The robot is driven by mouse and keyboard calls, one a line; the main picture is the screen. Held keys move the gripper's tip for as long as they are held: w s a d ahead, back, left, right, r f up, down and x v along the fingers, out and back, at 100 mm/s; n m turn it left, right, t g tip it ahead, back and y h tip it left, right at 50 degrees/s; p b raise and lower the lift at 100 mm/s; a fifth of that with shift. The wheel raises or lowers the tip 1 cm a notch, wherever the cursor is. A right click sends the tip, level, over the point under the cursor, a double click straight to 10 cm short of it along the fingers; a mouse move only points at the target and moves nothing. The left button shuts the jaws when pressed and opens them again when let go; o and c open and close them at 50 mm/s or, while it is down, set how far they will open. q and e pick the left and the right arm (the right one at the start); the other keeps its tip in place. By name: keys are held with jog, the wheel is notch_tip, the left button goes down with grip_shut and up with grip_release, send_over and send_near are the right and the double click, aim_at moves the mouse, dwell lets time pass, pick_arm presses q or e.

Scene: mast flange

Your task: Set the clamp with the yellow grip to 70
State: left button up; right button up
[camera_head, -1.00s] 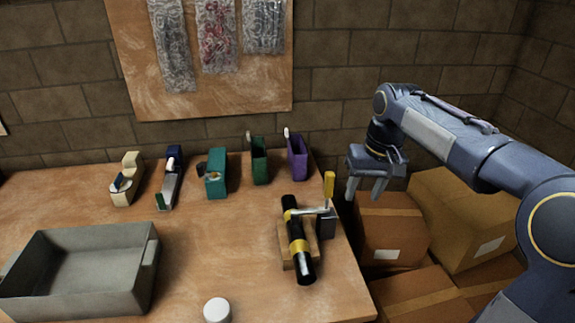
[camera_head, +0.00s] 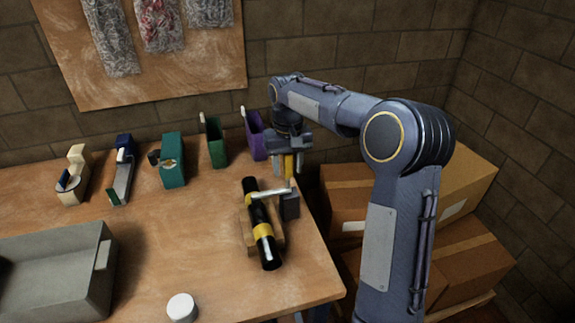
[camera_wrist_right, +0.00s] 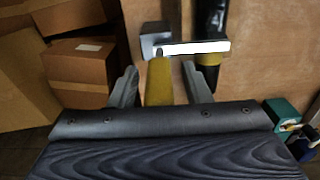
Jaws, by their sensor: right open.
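The clamp (camera_head: 289,205) stands at the right end of the table, with a light metal arm reaching left over a black mast with yellow bands (camera_head: 258,212). Its yellow grip (camera_head: 288,167) points up. In the right wrist view the yellow grip (camera_wrist_right: 159,82) lies between the two fingers of my right gripper (camera_wrist_right: 160,88), with a gap on each side. In the head view my right gripper (camera_head: 289,170) is open around the grip, pointing down. No number or scale is readable. My left gripper is not in view.
The mast rests on a wooden block (camera_head: 248,235). A grey bin (camera_head: 60,285) and a white round lid (camera_head: 181,307) are at the front. Tape dispensers and colored holders, such as the purple one (camera_head: 256,140), line the back. Cardboard boxes (camera_head: 346,195) stand right of the table.

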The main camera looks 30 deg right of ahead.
jog(key=shift+c, duration=0.4)
grip_shut()
jog(key=shift+s+d+f+t+y+p, duration=0.1)
jog(key=shift+s+d+t+y+p, duration=0.15)
jog(key=shift+d+y, duration=0.45)
jog(key=shift+s+d+t+y+p, duration=0.15)
jog(key=shift+d+y+p, duration=0.3)
jog(key=shift+y, duration=0.35)
jog(key=s+d+f+t+y+b, duration=0.1)
jog(key=d+f+y, duration=0.4)
jog(key=y, duration=0.5)
jog(key=shift+d+f+t+y+b, duration=0.35)
jog(key=shift+d+t+b, duration=0.1)
jog(key=shift+t+b, duration=0.4)
jog(key=shift+s, duration=0.1)
